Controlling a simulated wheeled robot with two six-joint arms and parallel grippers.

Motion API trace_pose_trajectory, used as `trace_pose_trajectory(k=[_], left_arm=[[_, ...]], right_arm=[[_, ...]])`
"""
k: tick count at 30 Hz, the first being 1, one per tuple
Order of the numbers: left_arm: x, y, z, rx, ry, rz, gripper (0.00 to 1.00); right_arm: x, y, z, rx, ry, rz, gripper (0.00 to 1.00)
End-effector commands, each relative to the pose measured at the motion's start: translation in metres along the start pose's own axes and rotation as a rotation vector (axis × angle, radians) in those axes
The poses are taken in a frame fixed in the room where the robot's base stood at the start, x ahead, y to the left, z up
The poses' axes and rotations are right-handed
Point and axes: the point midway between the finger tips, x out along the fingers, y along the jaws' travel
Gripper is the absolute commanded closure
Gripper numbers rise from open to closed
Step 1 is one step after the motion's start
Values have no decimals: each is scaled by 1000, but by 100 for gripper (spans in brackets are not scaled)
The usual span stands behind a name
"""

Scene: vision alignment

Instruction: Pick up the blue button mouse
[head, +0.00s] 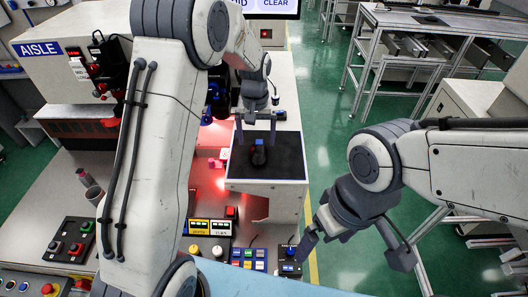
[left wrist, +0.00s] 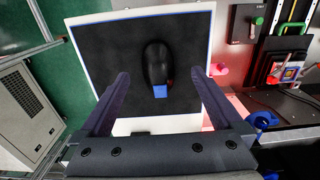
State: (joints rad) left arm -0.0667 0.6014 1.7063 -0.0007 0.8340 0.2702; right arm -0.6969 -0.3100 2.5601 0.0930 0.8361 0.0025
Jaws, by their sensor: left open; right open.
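The blue button mouse (head: 258,157) is a small black mouse with a blue patch. It lies on a black mat (head: 285,168) on top of a white stand. In the left wrist view the mouse (left wrist: 156,66) lies on the mat (left wrist: 101,64) ahead of my fingers, its blue end towards me. My left gripper (head: 256,142) is open over the mat; its two fingers (left wrist: 162,92) stand wide apart on either side of the line to the mouse and do not touch it. My right gripper (head: 362,247) is open and empty, at the right, away from the stand.
A control panel with coloured buttons (head: 248,260) stands in front of the stand. A machine under red light (head: 210,165) is just left of it. Metal workbenches (head: 440,25) stand at the back right, with green floor between.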

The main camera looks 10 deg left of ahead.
Motion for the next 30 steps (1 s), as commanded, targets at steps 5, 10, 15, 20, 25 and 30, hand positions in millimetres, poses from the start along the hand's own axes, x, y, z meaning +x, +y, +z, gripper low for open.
trace_pose_trajectory(k=[5, 10, 15, 20, 25, 30], left_arm=[[22, -1, 1, 0, -3, -1, 0], [32, 1, -1, 1, -3, 0, 0], [53, 5, -7, 3, -5, -1, 0], [74, 5, -7, 3, -3, -1, 0], [80, 5, -8, 3, 1, 0, 0], [79, 6, -8, 3, 1, 0, 19]], right_arm=[[-8, -1, 0, 0, 0, 0, 0], [-14, -1, -1, 0, 0, 0, 0], [-30, -2, -2, -2, 0, 0, 0], [-36, -3, -2, -3, 0, 0, 0], [-35, -3, -2, -4, 0, 0, 0], [-35, -2, -2, -4, 0, 0, 0]])
